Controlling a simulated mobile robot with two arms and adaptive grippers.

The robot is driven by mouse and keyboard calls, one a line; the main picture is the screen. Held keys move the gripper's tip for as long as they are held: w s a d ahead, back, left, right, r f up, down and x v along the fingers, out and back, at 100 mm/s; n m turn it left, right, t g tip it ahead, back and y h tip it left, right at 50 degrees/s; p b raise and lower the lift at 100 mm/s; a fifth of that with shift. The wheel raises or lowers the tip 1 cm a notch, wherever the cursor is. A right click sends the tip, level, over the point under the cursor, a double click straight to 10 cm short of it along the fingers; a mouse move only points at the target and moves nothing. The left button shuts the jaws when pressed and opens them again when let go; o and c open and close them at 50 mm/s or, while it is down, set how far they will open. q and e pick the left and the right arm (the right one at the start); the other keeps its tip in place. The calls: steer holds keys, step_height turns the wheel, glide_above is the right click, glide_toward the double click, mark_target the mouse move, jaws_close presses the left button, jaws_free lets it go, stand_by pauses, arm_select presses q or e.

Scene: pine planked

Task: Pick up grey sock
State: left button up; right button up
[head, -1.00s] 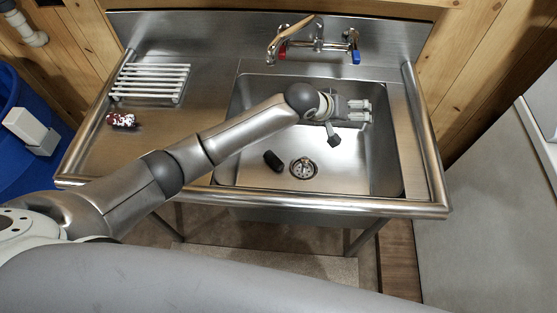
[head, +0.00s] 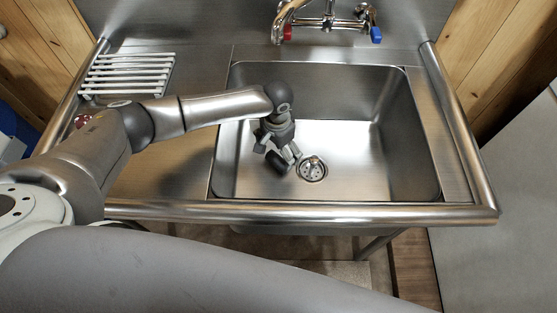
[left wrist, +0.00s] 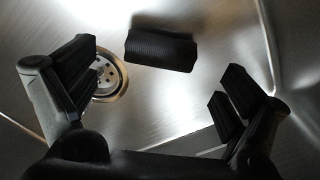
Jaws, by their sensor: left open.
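The grey sock is a small dark, ribbed roll (head: 276,163) on the sink floor, just left of the drain in the head view. In the left wrist view it lies as a dark block (left wrist: 160,48) ahead of and between the fingers. My left gripper (head: 279,150) points down into the sink, directly over the sock, and partly hides it. Its fingers (left wrist: 160,78) are spread apart with nothing between them. My right gripper is not in view.
The steel sink (head: 412,150) has raised walls around the sock. The drain (head: 312,168) is just to its right. A white rack (head: 128,73) stands on the left drainboard, with a red item (head: 82,120) partly behind my arm. The tap (head: 290,18) is at the back.

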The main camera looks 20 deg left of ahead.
mark_target(277, 159)
arm_select(q)
step_height(277, 159, down, 5)
steer(key=shift+a+f, duration=0.1)
steer(key=shift+f, duration=0.1)
steer(key=c, duration=1.1)
